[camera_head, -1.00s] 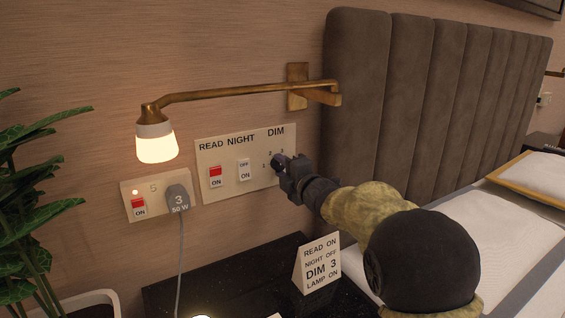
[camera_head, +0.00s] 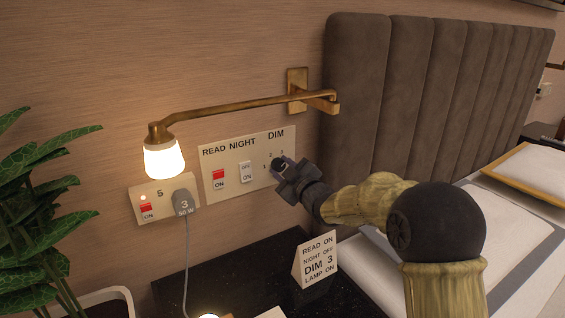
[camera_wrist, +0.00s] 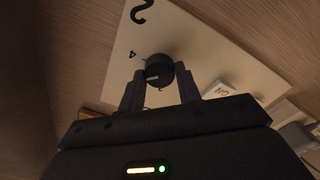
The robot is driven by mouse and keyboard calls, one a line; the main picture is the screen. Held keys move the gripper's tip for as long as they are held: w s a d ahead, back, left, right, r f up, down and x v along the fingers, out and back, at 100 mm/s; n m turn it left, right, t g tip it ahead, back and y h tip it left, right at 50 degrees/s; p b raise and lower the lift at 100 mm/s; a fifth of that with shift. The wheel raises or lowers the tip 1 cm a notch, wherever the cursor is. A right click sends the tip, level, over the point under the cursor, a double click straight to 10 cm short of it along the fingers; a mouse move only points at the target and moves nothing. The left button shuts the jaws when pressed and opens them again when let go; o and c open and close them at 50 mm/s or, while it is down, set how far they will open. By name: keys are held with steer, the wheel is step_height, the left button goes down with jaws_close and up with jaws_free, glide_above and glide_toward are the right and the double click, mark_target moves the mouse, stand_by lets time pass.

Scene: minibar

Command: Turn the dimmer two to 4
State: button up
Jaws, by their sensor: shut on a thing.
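The dimmer is a round black knob (camera_wrist: 159,70) on the pale wall panel (camera_head: 232,160), below the word DIM. My gripper (camera_head: 281,163) is at the right end of the panel and hides most of the knob in the head view. In the wrist view its two dark fingers (camera_wrist: 156,76) are shut on the knob, one on each side. A pale mark shows on the lower left of the knob face. A printed 4 shows just left of the knob; I cannot tell which number the mark points to.
A lit lamp (camera_head: 164,158) hangs from a brass arm above the panel. Left are a socket plate (camera_head: 150,203) and grey plug (camera_head: 183,203). A card (camera_head: 316,262) reading DIM 3 stands on the black table (camera_head: 245,262) below. The padded headboard (camera_head: 395,90) is right.

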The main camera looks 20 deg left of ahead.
steer(key=m+p, duration=0.2)
steer(key=m, duration=0.1)
steer(key=shift+r+m, duration=0.1)
steer(key=shift+m, duration=0.3)
steer(key=m+p, duration=0.2)
steer(key=m, duration=0.2)
steer(key=shift+p, duration=0.3)
steer(key=shift+f, duration=0.2)
steer(key=o, duration=1)
steer(key=shift+c, duration=0.2)
steer(key=shift+r, duration=0.1)
steer(key=p+v, duration=0.2)
steer(key=v, duration=1.5)
